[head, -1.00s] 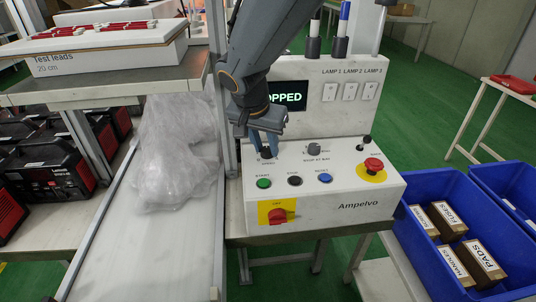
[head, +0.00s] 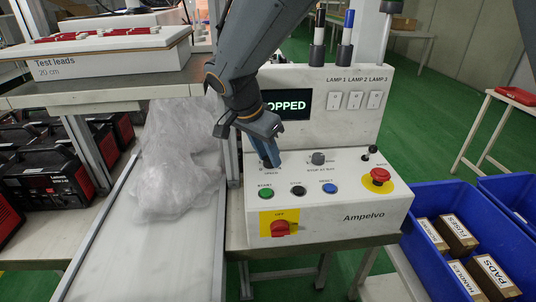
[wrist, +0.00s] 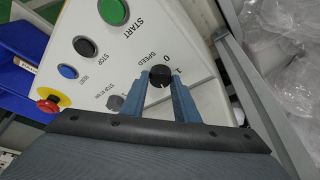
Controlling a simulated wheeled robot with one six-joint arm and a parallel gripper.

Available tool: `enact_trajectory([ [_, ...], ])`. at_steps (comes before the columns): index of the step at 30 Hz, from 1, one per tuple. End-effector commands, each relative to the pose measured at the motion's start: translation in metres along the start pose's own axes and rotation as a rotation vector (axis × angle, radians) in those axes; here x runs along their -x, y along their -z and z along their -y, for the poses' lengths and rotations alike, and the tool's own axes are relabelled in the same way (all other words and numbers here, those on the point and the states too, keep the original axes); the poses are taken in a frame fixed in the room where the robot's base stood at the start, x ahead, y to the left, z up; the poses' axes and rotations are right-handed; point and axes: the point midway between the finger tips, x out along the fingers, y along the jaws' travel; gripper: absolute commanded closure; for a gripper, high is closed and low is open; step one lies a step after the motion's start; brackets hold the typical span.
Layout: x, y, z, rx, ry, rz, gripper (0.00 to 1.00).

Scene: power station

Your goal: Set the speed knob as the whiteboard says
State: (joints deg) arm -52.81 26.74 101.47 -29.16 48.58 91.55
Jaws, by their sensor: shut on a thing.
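The white Ampelvo control box (head: 330,222) stands on the table, its display (head: 287,104) reading "…OPPED", the start hidden by my arm. The black speed knob (wrist: 159,76) sits between my gripper's blue fingers in the wrist view, with the word SPEED and marks 0 and 1 around it. My gripper (head: 268,160) reaches down onto the knob at the box's upper left and is shut on it. The fingers (wrist: 160,92) hide its sides, and I cannot tell its exact setting. No whiteboard is in view.
Close to the gripper are the green START button (head: 266,193), black STOP button (head: 298,190) and blue RESET button (head: 330,190). A red emergency stop (head: 380,176) and red switch (head: 282,228) are also on the box. Plastic wrap (head: 170,180) lies left; a blue crate (head: 420,260) stands right.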

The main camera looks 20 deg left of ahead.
Motion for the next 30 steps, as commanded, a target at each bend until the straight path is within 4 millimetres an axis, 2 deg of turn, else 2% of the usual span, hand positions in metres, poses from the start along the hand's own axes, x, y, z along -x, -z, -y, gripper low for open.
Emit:
enact_trajectory([
  [3, -0.001, -0.001, -0.001, 0.001, -0.004, 0.001, 0.95],
  [4, -0.001, -0.001, -0.001, 0.001, -0.004, 0.001, 0.68],
  [6, -0.001, -0.001, -0.001, 0.001, -0.003, 0.001, 0.56],
  [17, 0.004, 0.0, 0.0, 0.001, 0.0, 0.0, 0.55],
  [30, 0.064, 0.0, 0.0, 0.001, 0.0, 0.0, 0.55],
])
